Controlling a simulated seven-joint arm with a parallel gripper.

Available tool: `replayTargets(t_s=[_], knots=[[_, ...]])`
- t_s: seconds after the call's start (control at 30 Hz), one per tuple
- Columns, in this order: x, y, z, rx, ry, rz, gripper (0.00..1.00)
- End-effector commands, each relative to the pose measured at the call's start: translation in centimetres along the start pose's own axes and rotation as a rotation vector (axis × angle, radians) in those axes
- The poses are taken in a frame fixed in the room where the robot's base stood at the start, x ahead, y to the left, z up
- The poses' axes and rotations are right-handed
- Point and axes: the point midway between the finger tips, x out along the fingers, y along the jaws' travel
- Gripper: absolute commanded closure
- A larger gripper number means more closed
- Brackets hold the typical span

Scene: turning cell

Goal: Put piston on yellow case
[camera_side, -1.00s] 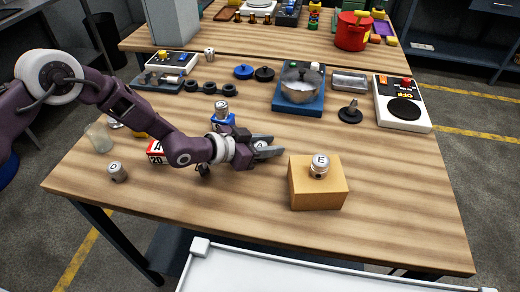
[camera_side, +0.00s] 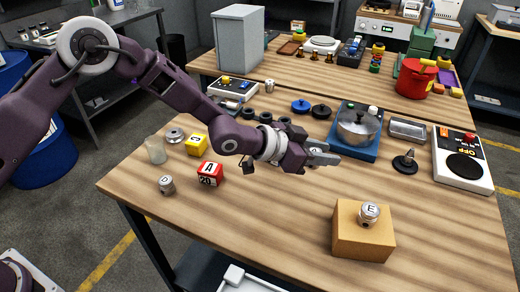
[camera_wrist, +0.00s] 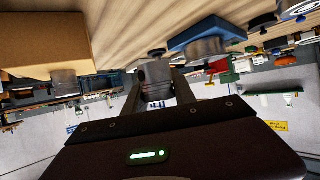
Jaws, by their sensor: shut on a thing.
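My gripper (camera_side: 324,154) is in the air above the middle of the table in the side view. In the wrist view its fingers (camera_wrist: 156,92) are shut on a grey metal piston (camera_wrist: 155,78); the side view barely shows it. The yellow case (camera_side: 197,144), marked C, sits at the left of the table, behind the red case (camera_side: 210,174) and well left of my gripper. No piston shows on top of it. Another piston, marked D (camera_side: 167,185), stands on the table at front left. A piston marked E (camera_side: 369,213) sits on a cardboard box (camera_side: 362,240).
A glass (camera_side: 155,150) and a metal ring-shaped part (camera_side: 175,135) stand near the yellow case. My forearm hides part of the table behind it. A pot on a blue base (camera_side: 357,128) and a white hotplate (camera_side: 463,160) are at the right. The front middle is clear.

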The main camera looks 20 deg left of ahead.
Motion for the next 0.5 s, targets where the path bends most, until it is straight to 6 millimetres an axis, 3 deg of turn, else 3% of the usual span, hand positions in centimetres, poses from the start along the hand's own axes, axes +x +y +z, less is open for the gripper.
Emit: replayTargets(t_s=[0.17,0.37,0.5], knots=[[-1.0,-2.3,0.1,-0.012,0.002,-0.025,1.00],[-5.3,-10.1,0.7,-0.054,0.006,-0.112,1.00],[-10.5,-16.8,1.8,-0.095,0.009,-0.196,1.00]])
